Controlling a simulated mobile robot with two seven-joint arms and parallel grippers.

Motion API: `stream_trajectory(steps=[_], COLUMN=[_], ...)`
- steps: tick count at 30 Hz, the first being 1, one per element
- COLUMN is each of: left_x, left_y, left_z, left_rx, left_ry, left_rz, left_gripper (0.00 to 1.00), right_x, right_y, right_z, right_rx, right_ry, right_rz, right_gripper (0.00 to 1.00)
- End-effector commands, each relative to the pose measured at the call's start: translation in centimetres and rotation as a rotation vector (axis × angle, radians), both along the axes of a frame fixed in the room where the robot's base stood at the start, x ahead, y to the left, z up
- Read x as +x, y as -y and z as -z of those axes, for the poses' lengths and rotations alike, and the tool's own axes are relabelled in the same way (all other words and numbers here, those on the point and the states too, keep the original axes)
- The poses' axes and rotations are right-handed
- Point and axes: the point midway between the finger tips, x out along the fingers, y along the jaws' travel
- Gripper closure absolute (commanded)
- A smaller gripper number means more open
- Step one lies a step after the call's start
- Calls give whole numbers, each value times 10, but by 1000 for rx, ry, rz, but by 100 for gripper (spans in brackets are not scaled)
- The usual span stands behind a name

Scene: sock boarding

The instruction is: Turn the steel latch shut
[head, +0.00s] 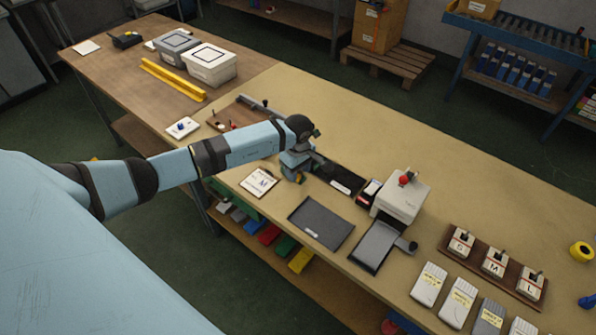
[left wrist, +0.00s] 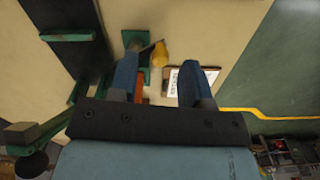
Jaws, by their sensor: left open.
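My left gripper (head: 296,174) is over the near edge of the bench in the head view, pointing down. In the left wrist view my left gripper (left wrist: 160,68) has its two blue fingers apart. A small lever with a yellow grip (left wrist: 160,53) stands just ahead of the gap between the fingertips. It sits on a green bracket (left wrist: 133,40) and seems to be the latch; its steel part is small and dark. I cannot tell whether the fingers touch it. In the head view the arm and gripper mostly hide this spot. My right gripper is not in view.
A dark board (left wrist: 72,22) lies beside the bracket. A white card marked M (head: 260,183) and a dark tray (head: 321,222) lie close by. A grey machine with a red knob (head: 404,181) stands to the right.

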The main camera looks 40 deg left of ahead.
Motion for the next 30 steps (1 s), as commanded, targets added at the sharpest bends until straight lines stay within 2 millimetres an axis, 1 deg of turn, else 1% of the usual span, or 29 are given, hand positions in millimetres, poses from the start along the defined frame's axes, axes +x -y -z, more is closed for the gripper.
stream_trajectory(steps=[1, 4, 13, 14, 15, 17, 18, 19, 30], left_x=[0, 0, 0, 0, 0, 0, 0, 0, 1], left_y=[1, 1, 0, 0, 0, 0, 0, 0, 2], left_z=[5, 11, 13, 13, 13, 13, 13, 13, 13], left_rx=[-2, -2, -1, -1, -1, -1, -1, -1, -1], left_ry=[-1, 0, 0, 0, 0, 0, 0, 0, 1], left_rz=[-1, -1, 0, 0, 0, 0, 0, 0, -38], left_gripper=[56, 56, 56, 60, 70, 83, 93, 100, 100], right_x=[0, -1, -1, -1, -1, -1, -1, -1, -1], right_y=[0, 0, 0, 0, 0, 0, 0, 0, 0], right_z=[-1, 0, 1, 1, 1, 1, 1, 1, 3], right_rx=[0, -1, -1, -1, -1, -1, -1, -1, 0], right_ry=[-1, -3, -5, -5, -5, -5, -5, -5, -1], right_rz=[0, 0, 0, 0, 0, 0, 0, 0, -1], right_gripper=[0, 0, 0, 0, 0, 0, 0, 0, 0])
